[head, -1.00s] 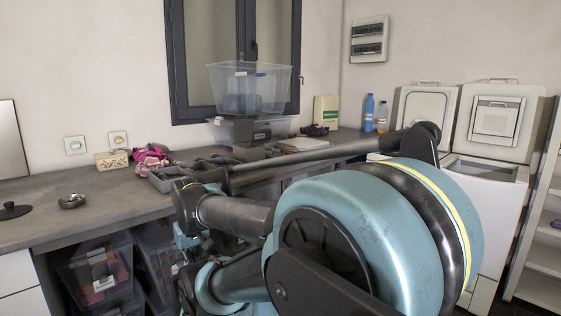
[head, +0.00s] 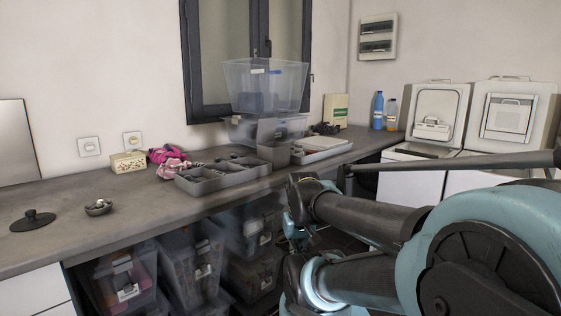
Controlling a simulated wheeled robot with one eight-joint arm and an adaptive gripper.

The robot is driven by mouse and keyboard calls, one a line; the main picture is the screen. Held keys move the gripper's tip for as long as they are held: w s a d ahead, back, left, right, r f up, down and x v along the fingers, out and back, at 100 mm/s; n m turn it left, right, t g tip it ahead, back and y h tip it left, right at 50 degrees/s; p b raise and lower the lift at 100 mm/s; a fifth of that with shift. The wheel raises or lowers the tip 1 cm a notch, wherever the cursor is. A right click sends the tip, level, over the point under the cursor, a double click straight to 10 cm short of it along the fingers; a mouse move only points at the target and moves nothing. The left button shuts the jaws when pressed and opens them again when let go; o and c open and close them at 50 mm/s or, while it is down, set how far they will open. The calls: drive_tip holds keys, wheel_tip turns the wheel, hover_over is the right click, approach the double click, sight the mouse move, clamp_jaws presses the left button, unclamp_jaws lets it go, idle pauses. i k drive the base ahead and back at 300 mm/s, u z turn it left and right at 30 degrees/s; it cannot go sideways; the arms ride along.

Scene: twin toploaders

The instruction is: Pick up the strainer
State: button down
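A small, shiny metal bowl-shaped piece that looks like the strainer (head: 98,208) lies on the left part of the worktop in the head view. Something small shows in its hollow, too small to make out. My arm fills the lower right of the view and stays in front of the counter, well to the right of the strainer. I cannot make out the fingers of my gripper among the dark and teal parts at the arm's left end. Nothing of mine touches the strainer.
A black knobbed lid (head: 33,220) lies left of the strainer. A grey divided tray (head: 222,181), pink cloth (head: 166,155) and a floral box (head: 128,162) stand to its right and behind. Clear bins (head: 122,278) sit under the counter. The worktop around the strainer is clear.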

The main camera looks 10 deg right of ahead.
sight(100, 207)
drive_tip(key=u, duration=1.55)
